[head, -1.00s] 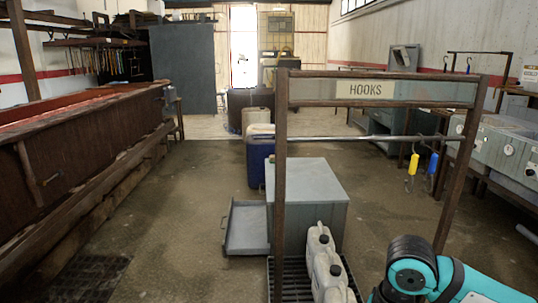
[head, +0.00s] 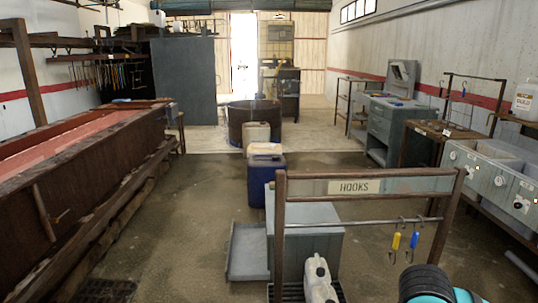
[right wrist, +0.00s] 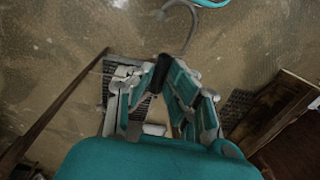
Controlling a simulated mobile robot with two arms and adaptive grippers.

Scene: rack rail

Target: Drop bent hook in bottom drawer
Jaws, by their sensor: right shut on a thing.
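My right gripper (right wrist: 160,85) shows in the right wrist view, its fingers closed together around something mostly hidden between them. A thin grey curved piece (right wrist: 190,35), which looks like the bent hook, arcs beyond the fingertips. In the head view only part of my teal right arm shows at the bottom right; the gripper is out of that picture. A low grey drawer (head: 247,250) stands pulled out to the left from the grey cabinet (head: 318,252), close to the floor. Its inside looks empty. My left gripper is in neither view.
The rack marked HOOKS (head: 375,186) stands before the cabinet. A yellow-handled hook (head: 395,242) and a blue-handled hook (head: 413,241) hang on its rail (head: 345,222). A pale jug (head: 318,280) stands by the rack's foot. Floor left of the drawer is clear.

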